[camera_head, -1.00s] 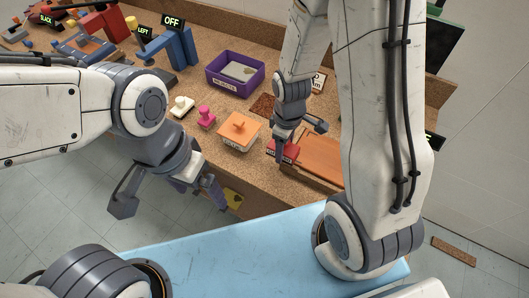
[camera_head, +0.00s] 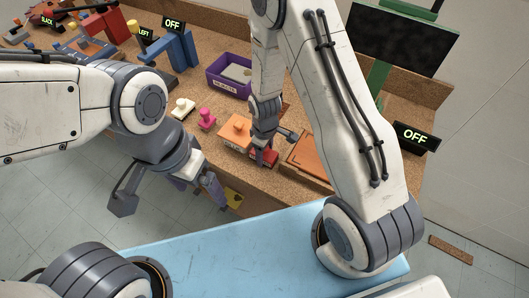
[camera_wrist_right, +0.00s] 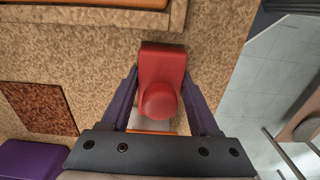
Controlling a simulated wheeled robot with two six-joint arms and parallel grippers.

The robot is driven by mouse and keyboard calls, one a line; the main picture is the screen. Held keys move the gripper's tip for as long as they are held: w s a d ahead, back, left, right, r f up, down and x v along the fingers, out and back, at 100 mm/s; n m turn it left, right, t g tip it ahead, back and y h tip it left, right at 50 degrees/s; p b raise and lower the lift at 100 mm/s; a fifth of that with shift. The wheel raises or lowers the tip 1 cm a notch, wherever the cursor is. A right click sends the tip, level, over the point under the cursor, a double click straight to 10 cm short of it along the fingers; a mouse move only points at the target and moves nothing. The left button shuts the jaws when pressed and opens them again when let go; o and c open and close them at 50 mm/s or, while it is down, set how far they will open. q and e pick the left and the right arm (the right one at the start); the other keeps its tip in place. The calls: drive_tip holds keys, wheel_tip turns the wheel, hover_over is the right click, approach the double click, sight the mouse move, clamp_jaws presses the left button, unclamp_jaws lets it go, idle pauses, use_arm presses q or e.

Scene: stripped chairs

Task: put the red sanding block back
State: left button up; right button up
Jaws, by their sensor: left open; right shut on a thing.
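The red sanding block (camera_head: 267,157) with its round knob is between the fingers of my right gripper (camera_head: 264,150), which is shut on it. In the right wrist view the red block (camera_wrist_right: 162,58) sits between both purple fingers of my right gripper (camera_wrist_right: 160,82), over the speckled bench. I cannot tell whether it touches the bench. The orange block (camera_head: 234,131) on a pale labelled base stands just left of it. My left gripper (camera_head: 168,197) is open and empty in front of the bench edge.
A pink stamp-like block (camera_head: 206,119) and a cream one (camera_head: 182,107) stand further left. A purple bin (camera_head: 226,88) is behind them. An orange-brown wooden board (camera_head: 312,155) lies right. A brown square patch (camera_wrist_right: 38,108) is bare. The light blue surface (camera_head: 240,245) in front is clear.

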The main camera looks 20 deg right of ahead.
drive_tip(key=shift+f, duration=0.1)
drive_tip(key=shift+s+f+b, duration=0.1)
drive_tip(key=shift+f+b, duration=0.3)
drive_tip(key=o, duration=1.3)
drive_tip(key=shift+f, duration=0.1)
drive_tip(key=shift+s, duration=0.1)
drive_tip(key=shift+f, duration=0.1)
drive_tip(key=shift+w+r+p, duration=0.2)
drive_tip(key=shift+r+p, duration=0.1)
drive_tip(key=shift+r, duration=0.4)
wheel_tip(320, 180, up, 12)
drive_tip(key=shift+b, duration=0.6)
